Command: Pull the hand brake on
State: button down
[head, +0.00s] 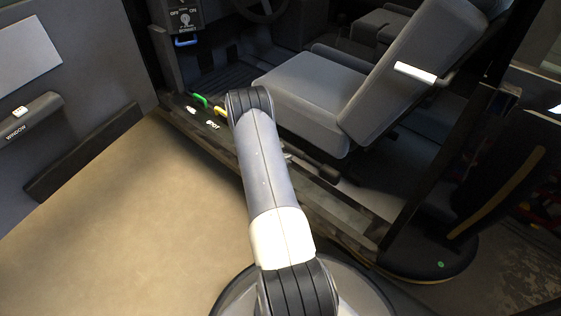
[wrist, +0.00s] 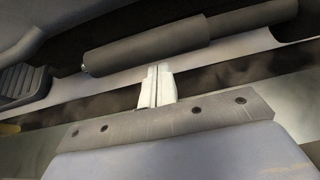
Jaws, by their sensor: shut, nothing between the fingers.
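The hand brake (wrist: 150,45) is a thick dark grey cylindrical grip on a lever, lying nearly flat across the top of the wrist view. In the head view, a dark lever (head: 318,164) that looks like it lies low beside the seat, just right of my arm. My gripper (wrist: 155,70) shows two pale fingers pressed together with nothing between them. The fingertips point at the grip's lower side, near its middle. Whether they touch it I cannot tell.
The grey driver's seat (head: 310,88) stands behind the lever, with a white-handled lever (head: 415,73) on its backrest. A green handle (head: 200,100) and a yellow handle (head: 220,112) sit on the door sill. An ignition panel (head: 184,18) is above. Open floor (head: 130,220) lies left.

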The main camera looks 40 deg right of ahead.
jog(key=shift+d+f, duration=0.2)
jog(key=shift+d, duration=0.1)
jog(key=shift+r, duration=0.15)
jog(key=shift+w+r+m+t+b, duration=0.1)
jog(key=shift+r+m+t+b, duration=0.5)
jog(key=shift+r, duration=0.6)
notch_tip(320, 180, up, 8)
jog(key=s+b, duration=0.1)
jog(key=s, duration=0.1)
jog(key=shift+s+d+t, duration=0.15)
jog(key=shift+d+t, duration=0.05)
jog(key=shift+t, duration=0.1)
